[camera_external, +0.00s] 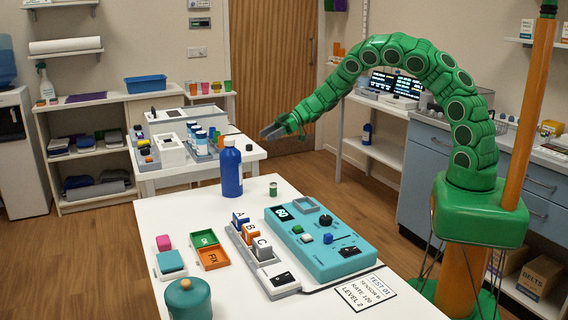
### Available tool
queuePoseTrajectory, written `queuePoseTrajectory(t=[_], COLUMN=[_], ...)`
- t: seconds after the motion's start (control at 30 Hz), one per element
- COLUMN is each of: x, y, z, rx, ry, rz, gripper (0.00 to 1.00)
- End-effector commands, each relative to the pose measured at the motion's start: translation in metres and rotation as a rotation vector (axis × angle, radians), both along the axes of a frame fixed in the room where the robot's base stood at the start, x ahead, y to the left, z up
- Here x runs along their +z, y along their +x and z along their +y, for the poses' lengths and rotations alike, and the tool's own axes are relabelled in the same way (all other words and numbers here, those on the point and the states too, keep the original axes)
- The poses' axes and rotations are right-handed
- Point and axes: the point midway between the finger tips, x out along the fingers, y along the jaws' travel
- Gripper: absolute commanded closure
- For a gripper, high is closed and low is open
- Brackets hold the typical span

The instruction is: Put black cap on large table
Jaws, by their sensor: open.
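The large white table (165,216) fills the front of the view. I cannot tell for certain which thing is the black cap. One small round black piece (326,220) sits on the teal console (330,258) on this table. A small black piece (153,112) also shows on the white equipment at the back table. My gripper (268,132) is open, with nothing visible between its fingers. It hangs in the air at the end of my green arm, above and behind the blue bottle in the picture, near the back table's right edge.
A tall blue bottle (231,173) and a small green can (273,189) stand at the large table's back. A lettered-block tray (256,262), colored bins (208,248) and a teal pot (187,299) occupy its front. The back white table (180,174) holds bottles and boxes.

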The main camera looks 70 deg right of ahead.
Motion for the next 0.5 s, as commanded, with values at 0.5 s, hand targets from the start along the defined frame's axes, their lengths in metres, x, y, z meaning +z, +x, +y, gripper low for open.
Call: queuePoseTrajectory(t=[0.5], x=[0.067], y=[0.103], z=[-0.069], rx=[-0.371], ry=[-0.298], rz=[-0.22], gripper=[0.42])
